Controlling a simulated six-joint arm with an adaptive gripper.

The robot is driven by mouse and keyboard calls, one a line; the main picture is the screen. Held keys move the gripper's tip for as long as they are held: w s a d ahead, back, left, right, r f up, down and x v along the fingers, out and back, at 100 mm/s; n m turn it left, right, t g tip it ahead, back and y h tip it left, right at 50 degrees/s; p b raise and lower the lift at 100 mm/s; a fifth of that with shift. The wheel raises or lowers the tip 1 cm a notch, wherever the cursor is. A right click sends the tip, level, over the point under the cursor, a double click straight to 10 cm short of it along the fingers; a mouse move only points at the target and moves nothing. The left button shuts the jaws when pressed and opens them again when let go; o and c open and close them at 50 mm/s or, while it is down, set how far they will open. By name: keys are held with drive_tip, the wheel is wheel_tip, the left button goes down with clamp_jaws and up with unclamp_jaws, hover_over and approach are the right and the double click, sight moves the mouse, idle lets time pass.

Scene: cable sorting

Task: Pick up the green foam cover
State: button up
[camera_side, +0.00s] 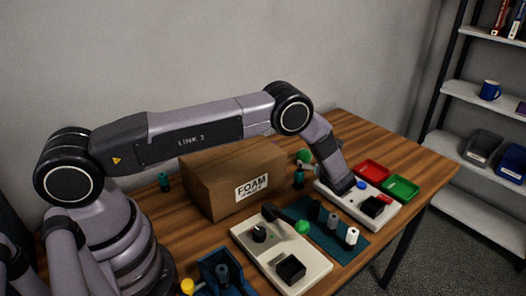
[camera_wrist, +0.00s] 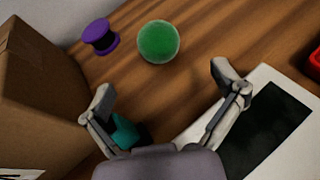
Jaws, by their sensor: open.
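A round green foam piece (camera_wrist: 158,41) lies on the wooden table in the wrist view, ahead of my fingertips and apart from them. My gripper (camera_wrist: 165,83) is open and empty, its two fingers spread wide with bare table between them. In the side view a green ball (camera_side: 304,156) shows beside the cardboard box, close to my gripper, which is small and partly hidden by my arm there. A second green ball (camera_side: 302,227) sits at the edge of the nearer white board.
The cardboard box (camera_wrist: 38,85) stands close on the left. A teal object (camera_wrist: 125,132) is by the left finger. A white board (camera_wrist: 235,150) lies at right. Red (camera_side: 371,170) and green (camera_side: 402,187) trays stand farther right.

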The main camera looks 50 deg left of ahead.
sight(306, 159)
drive_tip(key=x, duration=0.9)
drive_tip(key=shift+s+f, duration=0.1)
drive_tip(key=shift+f, duration=0.15)
drive_tip(key=c, duration=0.8)
